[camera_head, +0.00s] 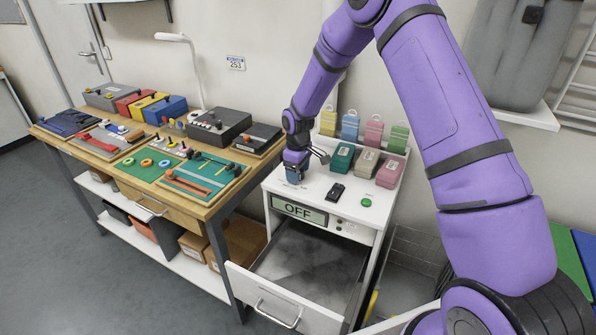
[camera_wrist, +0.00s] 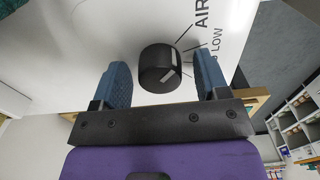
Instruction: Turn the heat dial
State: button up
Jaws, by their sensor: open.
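The heat dial (camera_wrist: 158,72) is a round black knob with a white pointer mark, on a white panel printed with "AIR" and "LOW" in the wrist view. My gripper (camera_wrist: 163,64) is open, with one blue finger on each side of the dial. Small gaps seem to show between fingers and knob; contact cannot be told. In the head view my gripper (camera_head: 294,168) points down at the left of the white cabinet's top (camera_head: 315,189) and hides the dial. The cabinet's front display (camera_head: 299,211) reads "OFF".
A black switch (camera_head: 337,192) and a green button (camera_head: 366,202) sit right of my gripper. Teal, beige and pink boxes stand behind them. An open drawer (camera_head: 284,309) juts out below. A wooden workbench (camera_head: 208,208) with boxes and boards stands at left.

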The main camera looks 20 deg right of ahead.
jog(key=c, duration=0.9)
jog(key=shift+m, duration=2.9)
jog(key=o, duration=0.9)
notch_tip(320, 180, up, 11)
